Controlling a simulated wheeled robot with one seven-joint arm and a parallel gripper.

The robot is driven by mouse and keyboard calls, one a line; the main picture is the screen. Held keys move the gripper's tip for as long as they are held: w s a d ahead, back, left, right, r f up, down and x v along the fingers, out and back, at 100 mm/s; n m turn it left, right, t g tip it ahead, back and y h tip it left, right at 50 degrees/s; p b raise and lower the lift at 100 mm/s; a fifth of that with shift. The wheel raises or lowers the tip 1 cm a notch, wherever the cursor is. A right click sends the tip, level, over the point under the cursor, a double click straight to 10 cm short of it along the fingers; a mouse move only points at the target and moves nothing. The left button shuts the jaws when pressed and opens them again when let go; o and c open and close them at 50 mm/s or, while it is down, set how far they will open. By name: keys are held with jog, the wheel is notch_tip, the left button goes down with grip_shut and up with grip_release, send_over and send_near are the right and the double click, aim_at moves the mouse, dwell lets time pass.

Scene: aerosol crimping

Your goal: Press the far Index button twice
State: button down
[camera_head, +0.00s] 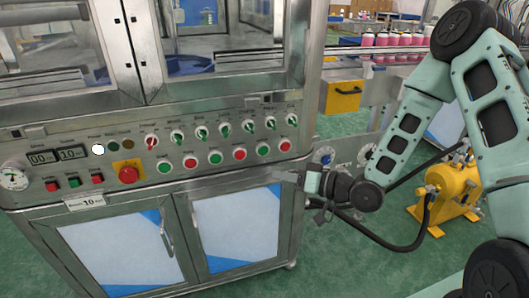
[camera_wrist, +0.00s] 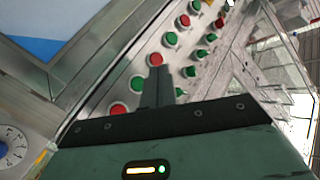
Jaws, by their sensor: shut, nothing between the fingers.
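The machine's front panel carries a lower row of green and red push buttons (camera_head: 239,153) in the head view. Their labels are too small to read, so I cannot tell which is the far Index button. The rightmost in the row are a green button (camera_head: 263,150) and a red button (camera_head: 286,146).
Above the buttons is a row of selector switches (camera_head: 225,127). A red emergency stop (camera_head: 129,174) on a yellow plate and small gauges sit at the left. Cabinet doors (camera_head: 236,228) are below. A yellow pump (camera_head: 449,195) stands on the floor at right.

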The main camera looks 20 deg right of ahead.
send_near(259, 153)
jog(key=shift+s+a+x, duration=0.15)
jog(key=shift+x, duration=0.7)
jog(key=shift+s+a+x, duration=0.15)
jog(key=shift+x, duration=0.7)
jog(key=shift+s+a+x, duration=0.1)
jog(key=shift+s+x, duration=0.05)
jog(key=shift+x, duration=0.7)
jog(key=shift+w, duration=0.1)
jog(key=shift+w, duration=0.35)
jog(key=shift+w, duration=0.35)
dwell(0.7)
jog(key=shift+s, duration=0.1)
jog(key=shift+s+p, duration=0.35)
jog(key=shift+s, duration=2.85)
jog(key=shift+a, duration=0.1)
